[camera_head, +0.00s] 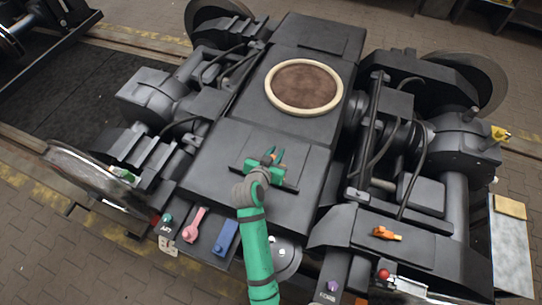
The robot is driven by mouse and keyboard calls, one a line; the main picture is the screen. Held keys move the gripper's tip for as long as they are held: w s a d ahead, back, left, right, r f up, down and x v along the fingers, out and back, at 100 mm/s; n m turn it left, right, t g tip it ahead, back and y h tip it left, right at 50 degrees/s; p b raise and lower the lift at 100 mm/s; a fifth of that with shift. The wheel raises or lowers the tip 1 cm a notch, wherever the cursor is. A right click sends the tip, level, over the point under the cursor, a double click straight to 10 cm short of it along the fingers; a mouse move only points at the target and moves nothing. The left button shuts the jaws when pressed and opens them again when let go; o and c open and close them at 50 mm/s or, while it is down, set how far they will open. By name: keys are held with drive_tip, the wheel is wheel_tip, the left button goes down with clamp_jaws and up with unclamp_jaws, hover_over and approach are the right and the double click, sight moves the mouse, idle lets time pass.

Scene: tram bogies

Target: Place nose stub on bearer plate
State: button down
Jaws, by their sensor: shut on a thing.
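My gripper (273,156) is green and sits over the dark upper face of the bogie frame. It is shut on a small orange-brown piece (267,157), which shows only in part between its fingers. This piece may be the nose stub; its full shape is hidden by the fingers. A flat, dark rectangular plate (235,147) lies below my gripper on the frame and may be the bearer plate. I cannot tell whether the held piece touches it.
A brown round pad with a cream ring (272,93) lies just beyond my gripper. A pink tool (195,224) and a blue block (226,238) lie on the near left ledge. An orange piece (385,233) and a red ball (384,274) are at right. Wheels and cables flank the frame.

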drive_tip(key=w+f, duration=0.1)
drive_tip(key=a+f, duration=0.1)
drive_tip(key=w+f, duration=0.1)
drive_tip(key=f, duration=0.1)
drive_tip(key=shift+w+a, duration=0.35)
drive_tip(key=shift+w+f, duration=0.15)
drive_tip(key=shift+f, duration=1.65)
drive_tip(key=shift+f, duration=0.1)
drive_tip(key=c, duration=1.6)
unclamp_jaws()
